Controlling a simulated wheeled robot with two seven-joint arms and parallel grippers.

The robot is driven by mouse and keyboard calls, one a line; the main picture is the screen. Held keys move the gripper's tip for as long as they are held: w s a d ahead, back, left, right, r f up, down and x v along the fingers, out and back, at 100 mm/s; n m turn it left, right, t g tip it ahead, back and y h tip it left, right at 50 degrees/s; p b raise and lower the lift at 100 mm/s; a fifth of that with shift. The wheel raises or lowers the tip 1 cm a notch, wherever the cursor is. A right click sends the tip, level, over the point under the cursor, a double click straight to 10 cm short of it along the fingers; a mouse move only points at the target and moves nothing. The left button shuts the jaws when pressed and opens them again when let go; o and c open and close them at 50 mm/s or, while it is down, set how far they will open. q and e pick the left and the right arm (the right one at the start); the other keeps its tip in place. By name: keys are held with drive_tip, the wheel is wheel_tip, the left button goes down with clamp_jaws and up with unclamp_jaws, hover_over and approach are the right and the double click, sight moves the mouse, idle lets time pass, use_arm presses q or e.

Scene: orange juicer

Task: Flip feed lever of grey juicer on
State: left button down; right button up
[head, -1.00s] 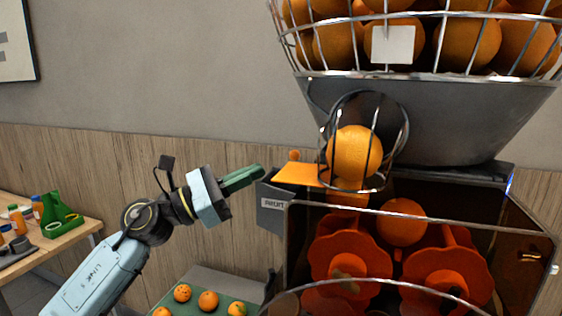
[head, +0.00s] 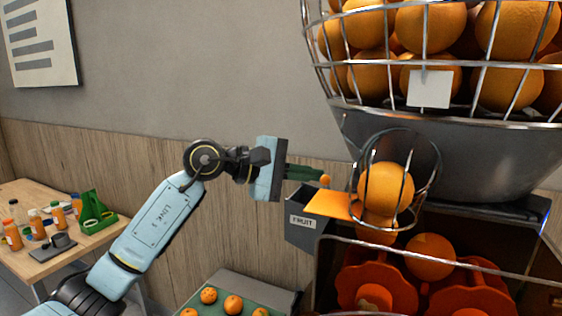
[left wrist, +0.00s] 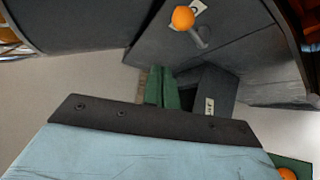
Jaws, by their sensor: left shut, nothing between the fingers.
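The grey juicer (head: 480,150) fills the right of the head view. Its feed lever has an orange ball knob (head: 325,180) beside the orange chute plate. In the left wrist view, the knob (left wrist: 183,17) sits on a short grey stem beside a white label. My left gripper (head: 318,174) is shut and empty, its green fingers pointing right. Its tips overlap the knob's left edge in the head view; in the left wrist view the fingers (left wrist: 162,88) show below the knob with a gap between. I cannot tell the lever's setting. My right gripper is out of view.
A wire basket of oranges (head: 430,75) tops the juicer. A grey box marked FRUIT (head: 302,222) hangs below the fingers. A wire ring holds an orange (head: 385,188). A wooden table (head: 60,262) with bottles stands left.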

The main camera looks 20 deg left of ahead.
sight(329, 190)
use_arm(q)
drive_tip(key=shift+s+d+r+p, duration=0.2)
drive_tip(key=shift+s+d, duration=0.05)
drive_tip(key=shift+s, duration=0.3)
drive_tip(key=shift+s+d+r+p, duration=0.15)
drive_tip(key=shift+s+d+p, duration=0.15)
drive_tip(key=shift+s, duration=0.3)
drive_tip(key=shift+s+d+r+p, duration=0.15)
drive_tip(key=shift+s+d+r, duration=0.1)
drive_tip(key=shift+s, duration=0.3)
drive_tip(key=s+m+h+b, duration=0.1)
drive_tip(key=b, duration=0.5)
drive_tip(key=shift+s+d+f+t, duration=0.15)
drive_tip(key=shift+s+f+t, duration=0.05)
drive_tip(key=shift+t, duration=0.2)
